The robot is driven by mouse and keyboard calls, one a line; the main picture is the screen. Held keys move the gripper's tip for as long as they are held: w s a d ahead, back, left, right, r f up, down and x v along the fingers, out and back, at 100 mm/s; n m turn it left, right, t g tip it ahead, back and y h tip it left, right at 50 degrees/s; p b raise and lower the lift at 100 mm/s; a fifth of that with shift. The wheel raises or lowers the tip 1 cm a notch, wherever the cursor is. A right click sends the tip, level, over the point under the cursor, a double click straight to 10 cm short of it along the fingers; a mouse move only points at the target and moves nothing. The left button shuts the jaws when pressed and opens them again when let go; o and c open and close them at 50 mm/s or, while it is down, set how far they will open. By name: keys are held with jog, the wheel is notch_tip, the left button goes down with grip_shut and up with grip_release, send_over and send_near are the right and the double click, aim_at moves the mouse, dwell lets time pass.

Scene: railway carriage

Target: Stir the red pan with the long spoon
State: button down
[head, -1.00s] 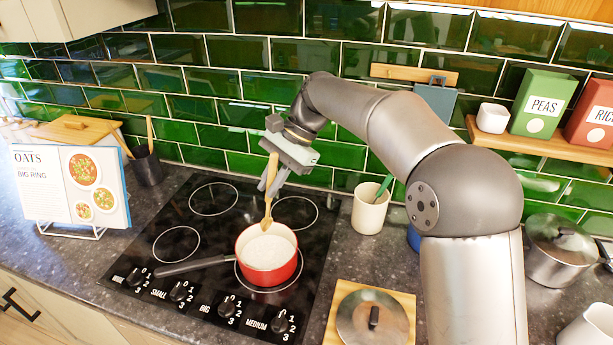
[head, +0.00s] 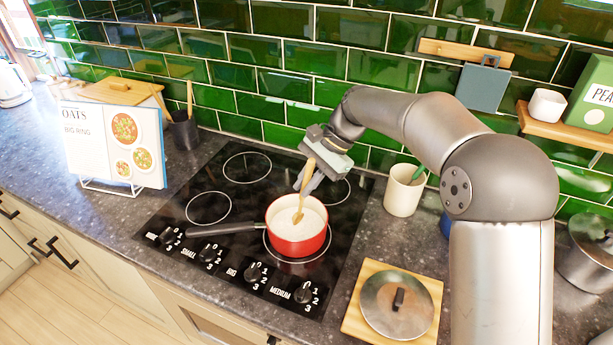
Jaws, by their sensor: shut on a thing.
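The red pan (head: 298,240) stands on the front right ring of the black hob (head: 225,250), its dark handle pointing left. It holds a pale, creamy content. My gripper (head: 312,178) is above the pan's back edge, shut on the long wooden spoon (head: 302,194). The spoon slants down into the pan, and its lower end is in the pale content. How deep it reaches is hidden.
A recipe book (head: 113,142) on a stand is left of the hob. A dark pot with wooden utensils (head: 184,131) stands behind it. A cream cup (head: 404,190) is right of the hob, and a lid (head: 397,304) lies on a wooden board (head: 352,318) in front. Green tiles rise close behind.

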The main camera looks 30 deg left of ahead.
notch_tip(320, 180, down, 2)
jog(key=shift+f+b, duration=0.2)
jog(key=shift+b, duration=0.6)
jog(key=shift+w+a+p, duration=0.3)
jog(key=shift+a+p, duration=0.15)
jog(key=shift+a, duration=0.2)
jog(key=shift+w+a+p, duration=0.25)
jog(key=shift+a+p, duration=0.15)
jog(key=shift+a, duration=0.2)
jog(key=s+b, duration=0.1)
jog(key=s+d+b, duration=0.1)
jog(key=b, duration=0.1)
jog(key=s+b, duration=0.1)
jog(key=shift+s+d+f+b, duration=0.1)
jog(key=shift+d+f+b, duration=0.1)
jog(key=shift+f+b, duration=0.1)
jog(key=shift+s+d+b, duration=0.35)
jog(key=shift+d+b, duration=0.4)
jog(key=shift+d, duration=0.1)
jog(key=shift+w+a+r+p, duration=0.15)
jog(key=shift+w+p, duration=0.55)
jog(key=shift+p, duration=0.5)
jog(key=shift+w+a+r+p, duration=0.15)
jog(key=shift+w+p, duration=0.55)
jog(key=shift+p, duration=0.45)
